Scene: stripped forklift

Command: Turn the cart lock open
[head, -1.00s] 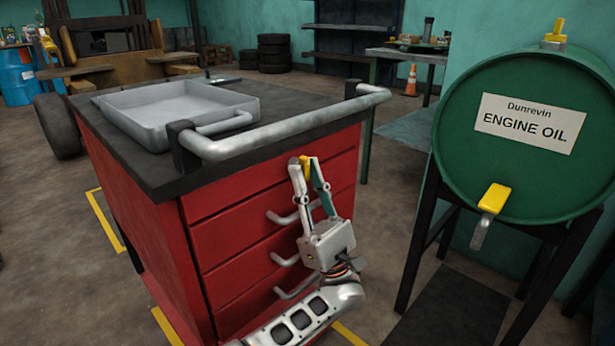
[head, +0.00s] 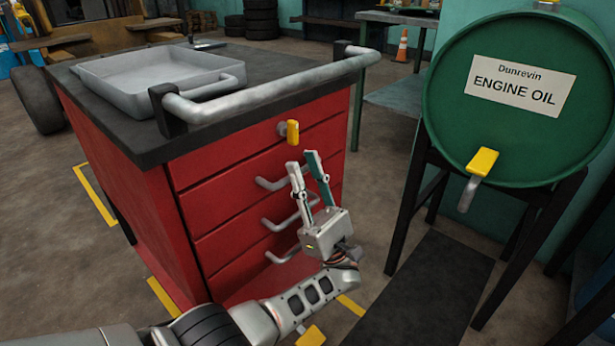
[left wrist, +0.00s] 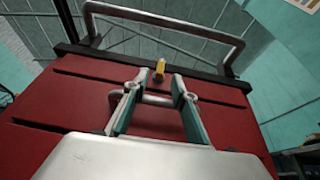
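The cart lock is a small yellow knob (head: 292,132) on a grey round base, on the top drawer front of the red cart (head: 225,168). The knob looks upright in the head view. My left gripper (head: 302,160) is below and slightly right of the knob, its fingers apart with nothing between them. In the left wrist view the knob (left wrist: 160,68) shows beyond the open fingertips (left wrist: 156,84), apart from them. My right gripper is in neither view.
A grey handrail (head: 280,85) runs along the cart's top edge above the lock. Drawer handles (head: 282,220) stick out below, close to my left gripper. A green oil drum (head: 515,130) on a black stand is to the right, with open floor between.

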